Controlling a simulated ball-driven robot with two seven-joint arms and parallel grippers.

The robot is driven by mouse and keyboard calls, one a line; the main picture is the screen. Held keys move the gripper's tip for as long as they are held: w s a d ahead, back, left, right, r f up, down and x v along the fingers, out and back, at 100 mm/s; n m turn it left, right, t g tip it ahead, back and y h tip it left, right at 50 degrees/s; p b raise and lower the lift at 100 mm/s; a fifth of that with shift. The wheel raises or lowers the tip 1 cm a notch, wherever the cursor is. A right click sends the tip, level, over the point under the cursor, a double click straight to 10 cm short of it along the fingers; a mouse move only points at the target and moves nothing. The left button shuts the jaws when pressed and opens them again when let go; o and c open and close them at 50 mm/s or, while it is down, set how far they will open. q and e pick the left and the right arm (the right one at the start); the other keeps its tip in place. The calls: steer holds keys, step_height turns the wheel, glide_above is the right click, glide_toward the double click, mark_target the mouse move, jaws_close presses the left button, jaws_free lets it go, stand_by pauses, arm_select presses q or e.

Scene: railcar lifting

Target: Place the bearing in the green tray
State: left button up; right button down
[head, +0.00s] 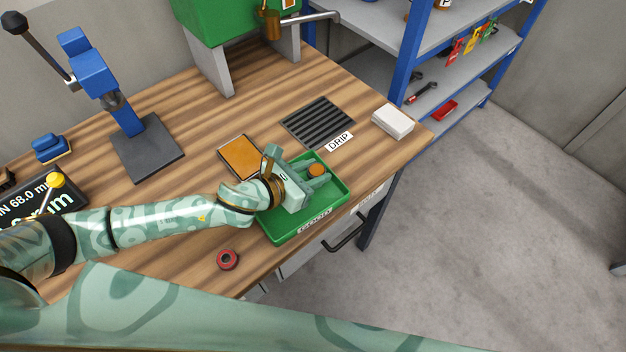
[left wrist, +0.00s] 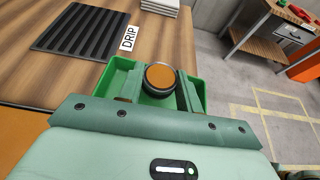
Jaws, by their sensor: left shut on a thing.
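The bearing (left wrist: 160,78) shows an orange-brown round face with a dark metal rim. My left gripper (head: 317,177) is shut on it and holds it over the green tray (head: 284,236). In the head view the bearing (head: 317,170) sits between the fingertips, within the tray's outline near its far side. In the left wrist view the tray (left wrist: 196,88) shows behind and on both sides of the fingers. I cannot tell whether the bearing touches the tray floor. My right gripper is not in view.
A red ring (head: 228,259) lies on the wooden bench left of the tray. A blue press (head: 147,146) stands at the left. The bench edge is close to the tray.

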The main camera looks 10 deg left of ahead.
arm_select(q)
steer(key=f, duration=0.1)
steer(key=f+b, duration=0.1)
steer(key=f, duration=0.2)
steer(key=shift+w+b, duration=0.25)
steer(key=shift+b, duration=0.15)
steer(key=shift+r, duration=0.15)
steer(key=o, duration=1)
steer(key=shift+f, duration=0.2)
steer(key=shift+o, duration=0.2)
steer(key=shift+a+r, duration=0.1)
steer(key=shift+r, duration=0.25)
steer(key=p+v, duration=0.1)
steer(key=v, duration=1.1)
steer(key=shift+f, duration=0.15)
